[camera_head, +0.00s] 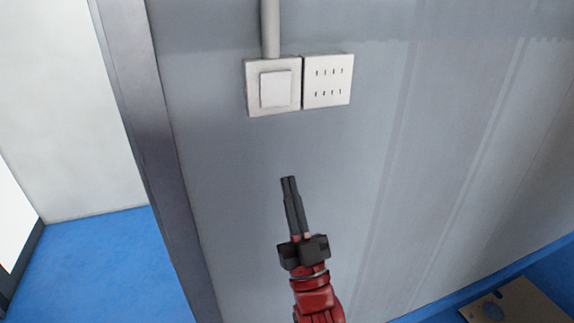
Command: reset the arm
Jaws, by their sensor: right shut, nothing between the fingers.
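My right gripper (289,181) is in the lower middle of the head view, on a red arm that comes in from the bottom. Its two dark fingers are together and hold nothing. The fingers point up toward the wall, below a white wall switch (275,89) and apart from it in the picture. How far the fingertips are from the wall is hard to tell. My left gripper is not in view.
A white socket plate (327,80) is right beside the switch. A pale conduit (270,30) runs up from the switch. The grey wall (400,150) ends at a dark vertical frame (150,150) on the left. Blue floor (100,265) shows beyond it. A tan board (520,303) lies at bottom right.

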